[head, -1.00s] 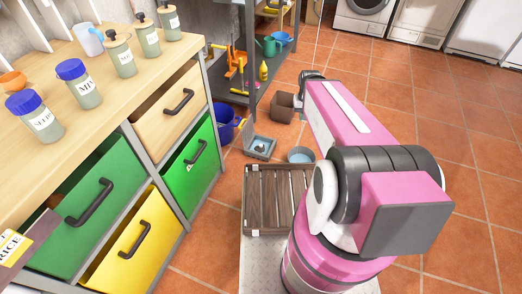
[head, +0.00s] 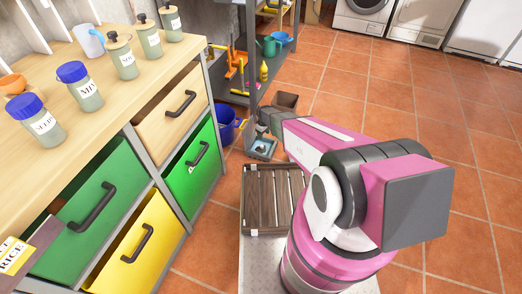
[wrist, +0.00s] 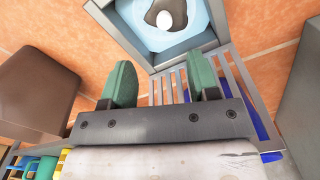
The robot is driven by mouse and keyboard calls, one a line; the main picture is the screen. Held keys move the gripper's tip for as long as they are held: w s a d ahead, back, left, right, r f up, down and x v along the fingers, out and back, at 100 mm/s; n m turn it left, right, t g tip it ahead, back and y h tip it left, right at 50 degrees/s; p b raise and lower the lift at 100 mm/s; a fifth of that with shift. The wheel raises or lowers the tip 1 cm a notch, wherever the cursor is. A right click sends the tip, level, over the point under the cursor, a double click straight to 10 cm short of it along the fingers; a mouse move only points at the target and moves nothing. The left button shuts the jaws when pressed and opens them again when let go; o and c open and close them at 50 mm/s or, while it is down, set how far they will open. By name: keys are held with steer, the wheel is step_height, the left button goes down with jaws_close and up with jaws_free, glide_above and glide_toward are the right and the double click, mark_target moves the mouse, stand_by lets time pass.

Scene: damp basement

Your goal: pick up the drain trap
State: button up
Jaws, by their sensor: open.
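A small grey tray with a light blue inside (head: 254,154) sits on the floor beside the shelf foot. In the wrist view the tray (wrist: 187,55) is at the top, with a dark piece bearing a pale round spot (wrist: 152,14) in it. This piece is probably the drain trap; its top is cut off by the frame edge. My gripper (wrist: 162,78) is open and empty, its two green fingers apart and pointing toward the tray. The piece lies beyond the fingertips, between their lines. In the head view my arm's end partly covers the tray.
A brown box (head: 286,99) stands close beyond the tray and shows at left in the wrist view (wrist: 35,90). A blue bucket (head: 226,126) and shelf rack (head: 247,60) are near. A slatted crate (head: 258,200) is nearer me. Floor right is clear.

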mark_target(262, 147)
steer(key=f, duration=0.2)
steer(key=w+a+f, duration=0.1)
steer(key=shift+n, duration=0.3)
step_height(262, 147, down, 5)
steer(key=shift+a+f, duration=0.1)
steer(key=shift+s+f, duration=0.2)
steer(key=shift+f, duration=1.2)
steer(key=shift+s+f, duration=0.15)
steer(key=shift+f, duration=1.25)
jaws_close()
